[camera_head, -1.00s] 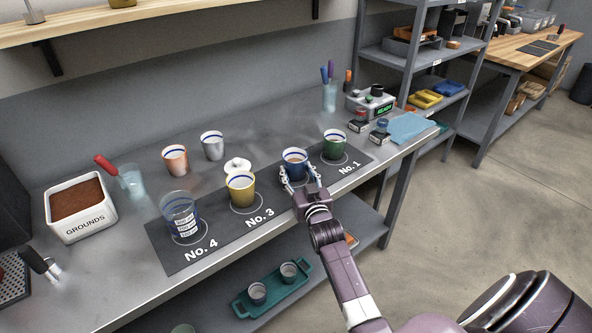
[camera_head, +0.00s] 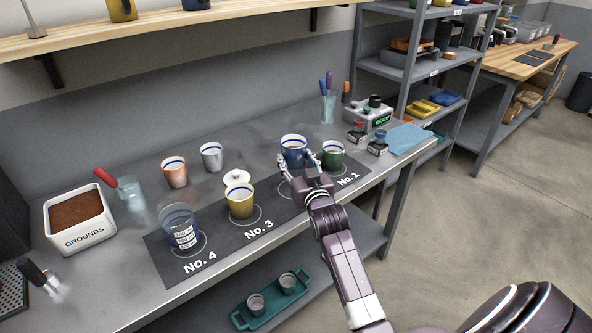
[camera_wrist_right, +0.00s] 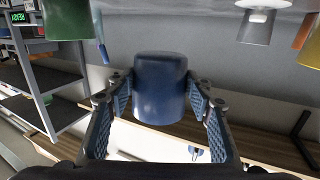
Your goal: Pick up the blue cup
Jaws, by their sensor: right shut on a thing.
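The blue cup (camera_head: 293,152) has a white inside with a blue band and is upright. My right gripper (camera_head: 298,163) is shut on it from the front, with one finger on each side. The cup is raised above the dark mat (camera_head: 215,248), over the ring between the yellow and green cups. In the right wrist view the blue cup (camera_wrist_right: 160,90) sits between the two fingers of my right gripper (camera_wrist_right: 160,100). My left gripper is not in view.
A green cup (camera_head: 333,157) stands close to the right of the gripper, and a yellow cup (camera_head: 240,204) to the left. A glass beaker (camera_head: 180,226), a white lidded pot (camera_head: 236,178), and copper (camera_head: 174,173) and silver (camera_head: 212,158) cups stand on the bench.

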